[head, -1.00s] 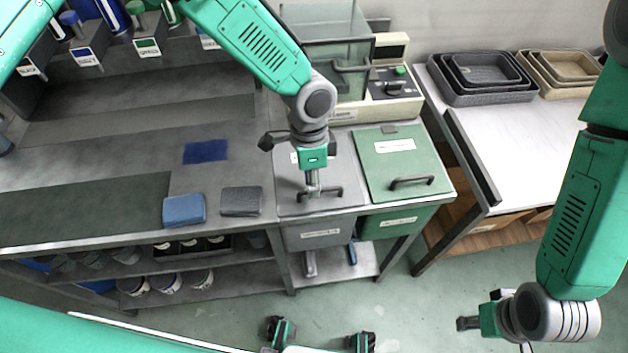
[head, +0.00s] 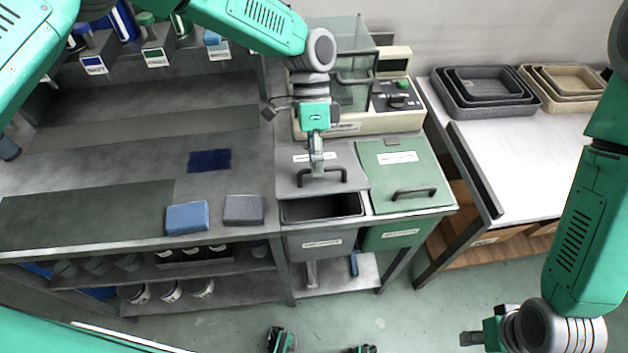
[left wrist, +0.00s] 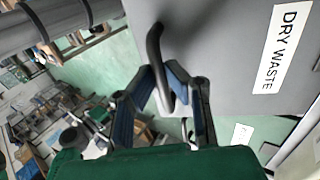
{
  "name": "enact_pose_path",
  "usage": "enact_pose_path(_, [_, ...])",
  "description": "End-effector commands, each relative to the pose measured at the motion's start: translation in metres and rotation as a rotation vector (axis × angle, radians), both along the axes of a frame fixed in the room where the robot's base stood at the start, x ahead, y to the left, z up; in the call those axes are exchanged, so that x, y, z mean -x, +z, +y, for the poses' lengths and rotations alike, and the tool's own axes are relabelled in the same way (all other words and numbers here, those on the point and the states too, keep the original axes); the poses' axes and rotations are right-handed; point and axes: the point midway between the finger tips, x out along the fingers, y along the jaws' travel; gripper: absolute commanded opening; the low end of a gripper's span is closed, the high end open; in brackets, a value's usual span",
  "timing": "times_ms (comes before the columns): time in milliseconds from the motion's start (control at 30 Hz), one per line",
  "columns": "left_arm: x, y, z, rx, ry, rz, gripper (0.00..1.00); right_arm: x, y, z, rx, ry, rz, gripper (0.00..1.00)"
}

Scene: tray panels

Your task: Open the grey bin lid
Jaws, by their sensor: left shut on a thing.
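The grey bin lid (head: 292,180) is raised at its front edge and tilted up, with a dark gap into the grey bin (head: 322,208) below it. Its black handle (head: 335,174) is at the lid's front. My left gripper (head: 317,171) is shut on this handle. In the left wrist view the fingers (left wrist: 165,88) close around the handle (left wrist: 157,50), beside the lid's face (left wrist: 215,50) with its "DRY WASTE" label. My right gripper (head: 470,339) is at the lower right, away from the bins; its finger opening is too small to tell.
The green bin lid (head: 400,178) beside it is closed. A glass-fronted box (head: 340,65) and a beige machine (head: 395,95) stand behind the bins. Blue (head: 187,218) and grey (head: 244,210) blocks sit on the bench to the left. Stacked trays (head: 485,88) rest on the right table.

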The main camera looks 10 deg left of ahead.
Motion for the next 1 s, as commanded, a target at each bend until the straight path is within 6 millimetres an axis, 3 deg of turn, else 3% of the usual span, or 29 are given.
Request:
enact_pose_path(100, [-0.014,0.013,-0.003,0.012,0.006,-0.019,0.0,0.0,-0.004,0.0,0.0,0.0,0.0,0.4])
enact_pose_path(400, [-0.032,0.031,0.003,0.012,0.007,-0.015,0.0,0.0,-0.006,0.0,0.0,0.0,0.0,0.4])
enact_pose_path(967, [-0.036,0.033,0.006,0.008,0.007,-0.014,0.0,0.0,-0.007,0.0,0.0,0.0,0.0,0.4])
enact_pose_path(1000, [-0.036,0.033,0.007,0.008,0.007,-0.014,0.0,0.0,-0.007,0.0,0.0,0.0,0.0,0.29])
